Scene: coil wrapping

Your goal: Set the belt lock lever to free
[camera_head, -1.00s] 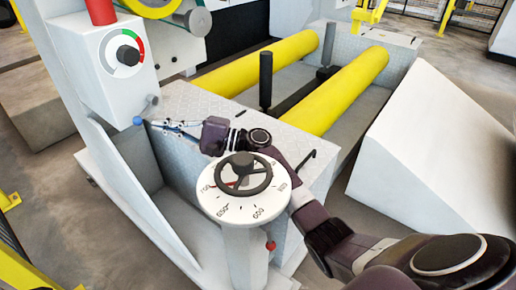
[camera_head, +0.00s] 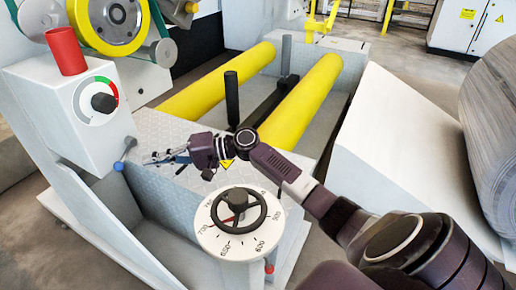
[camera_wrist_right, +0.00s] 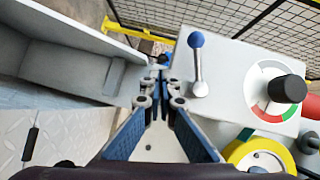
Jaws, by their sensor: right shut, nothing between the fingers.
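The belt lock lever (camera_head: 124,154) is a short grey lever with a blue ball knob, on the side of the white dial box. In the head view it slants down and left from its pivot. In the right wrist view the lever (camera_wrist_right: 197,65) stands just right of the fingers, its knob toward the top of the picture. My right gripper (camera_head: 150,159) is shut and empty, its tips to the right of the knob with a gap between. Its fingertips (camera_wrist_right: 163,76) also show in the wrist view, apart from the lever. My left gripper is not in view.
The dial box (camera_head: 65,120) carries a black knob (camera_head: 103,102) and a red cylinder (camera_head: 66,51). Below my right arm stands a round scale with a black handwheel (camera_head: 238,211); a red-tipped lever (camera_head: 269,268) is on its post. Yellow rollers (camera_head: 300,103) lie behind.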

